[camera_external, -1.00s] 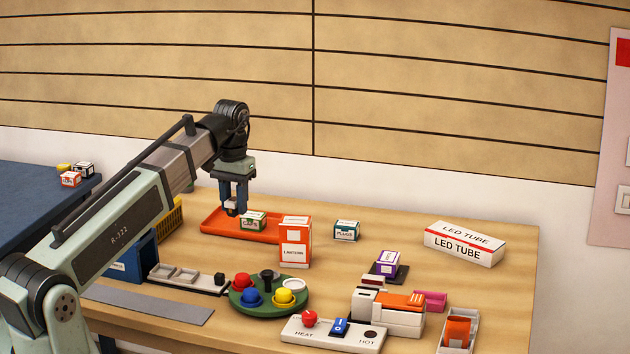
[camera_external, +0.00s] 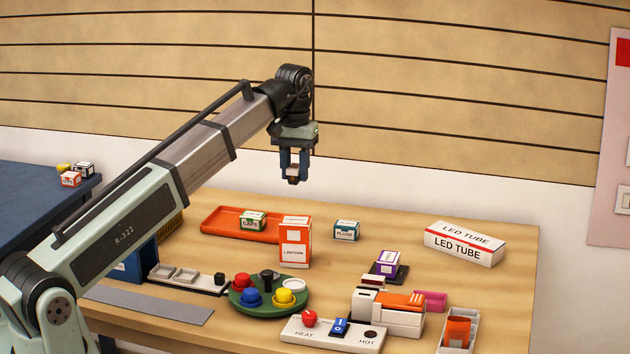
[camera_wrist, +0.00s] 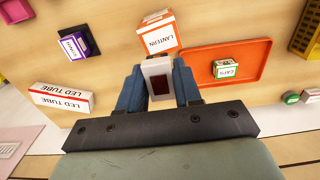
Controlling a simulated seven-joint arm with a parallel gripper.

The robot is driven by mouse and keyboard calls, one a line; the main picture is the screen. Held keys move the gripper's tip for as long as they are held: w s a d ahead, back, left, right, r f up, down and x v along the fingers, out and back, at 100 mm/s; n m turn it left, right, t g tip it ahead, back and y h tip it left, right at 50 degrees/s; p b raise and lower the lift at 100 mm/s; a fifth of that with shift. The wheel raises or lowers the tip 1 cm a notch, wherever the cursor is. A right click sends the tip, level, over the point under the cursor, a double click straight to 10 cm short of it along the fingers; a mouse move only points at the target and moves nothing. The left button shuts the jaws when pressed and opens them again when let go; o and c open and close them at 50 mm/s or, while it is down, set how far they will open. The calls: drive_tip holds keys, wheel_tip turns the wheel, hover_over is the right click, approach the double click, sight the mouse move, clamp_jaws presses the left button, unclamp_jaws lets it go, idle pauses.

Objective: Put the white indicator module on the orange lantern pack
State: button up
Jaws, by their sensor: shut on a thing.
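My gripper (camera_external: 294,174) is shut on the white indicator module (camera_external: 293,171), high above the table. In the wrist view the module (camera_wrist: 158,72) is a small white block with a dark red window, between the blue fingers of my gripper (camera_wrist: 159,85). The orange lantern pack (camera_external: 295,243) stands upright on the table, below the gripper in the external view. In the wrist view the lantern pack (camera_wrist: 158,37) shows just beyond the module, its white label reading LANTERN.
An orange tray (camera_external: 225,224) with a green-and-white box (camera_external: 253,221) lies left of the pack. A PLUGS box (camera_external: 346,230) stands to its right. A green disc with coloured knobs (camera_external: 262,305) and a heat panel (camera_external: 335,338) are in front.

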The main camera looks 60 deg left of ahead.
sight(295, 167)
drive_tip(key=shift+f, duration=4.5)
drive_tip(key=shift+f, duration=0.1)
drive_tip(key=o, duration=1)
wheel_tip(295, 167, up, 12)
drive_tip(key=shift+r, duration=0.15)
